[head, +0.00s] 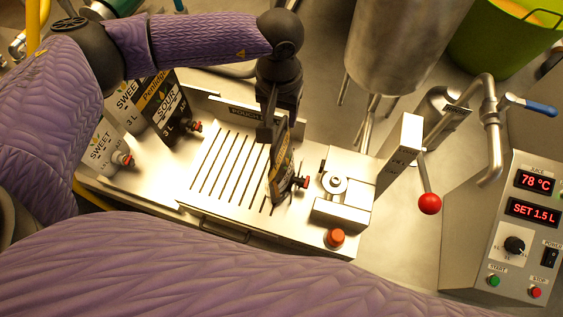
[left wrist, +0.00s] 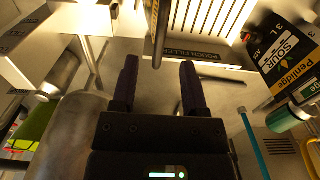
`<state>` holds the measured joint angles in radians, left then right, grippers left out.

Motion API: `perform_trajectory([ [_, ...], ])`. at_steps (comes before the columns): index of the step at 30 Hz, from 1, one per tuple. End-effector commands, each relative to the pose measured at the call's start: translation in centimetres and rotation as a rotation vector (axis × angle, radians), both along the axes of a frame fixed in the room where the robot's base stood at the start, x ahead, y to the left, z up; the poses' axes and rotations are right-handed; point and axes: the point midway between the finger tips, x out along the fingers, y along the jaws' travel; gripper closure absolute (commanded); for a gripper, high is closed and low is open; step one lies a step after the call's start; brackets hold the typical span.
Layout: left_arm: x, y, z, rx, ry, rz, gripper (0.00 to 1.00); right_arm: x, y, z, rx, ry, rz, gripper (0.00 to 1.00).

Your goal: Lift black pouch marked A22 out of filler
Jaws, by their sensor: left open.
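A black pouch (head: 281,168) stands upright on the slotted plate of the pouch filler (head: 222,165), its red-capped spout beside the steel filling block. No A22 mark can be read on it. My left gripper (head: 273,132) is above the pouch, pointing down at its top edge. In the left wrist view my left gripper (left wrist: 158,66) is open, and the pouch (left wrist: 158,30) shows edge-on just beyond and between the fingertips. I cannot tell whether the fingers touch it. My right gripper is not in view.
A black SOUR pouch (head: 164,108) and white SWEET pouches (head: 104,148) stand at the left. The filling block (head: 343,190) and a red-knobbed lever (head: 429,203) are at the right. A steel tank (head: 405,45) stands behind. The control panel (head: 515,230) reads 78 °C and SET 1.5 L.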

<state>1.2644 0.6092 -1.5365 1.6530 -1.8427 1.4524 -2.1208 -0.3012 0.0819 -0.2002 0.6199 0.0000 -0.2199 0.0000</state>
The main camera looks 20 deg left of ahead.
Motion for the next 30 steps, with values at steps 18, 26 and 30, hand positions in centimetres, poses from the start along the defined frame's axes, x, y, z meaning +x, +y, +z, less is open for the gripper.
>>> perform_trajectory([
  [18, -0.2, 0.0, -5.9, -0.005, -0.001, 0.001, 0.56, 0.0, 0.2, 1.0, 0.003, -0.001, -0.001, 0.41],
  [26, -0.2, 0.0, -5.8, -0.005, -0.001, 0.001, 1.0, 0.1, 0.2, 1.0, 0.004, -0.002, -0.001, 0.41],
  [30, -0.2, 0.0, -5.8, -0.005, 0.0, 0.001, 1.0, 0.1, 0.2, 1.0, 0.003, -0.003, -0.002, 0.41],
])
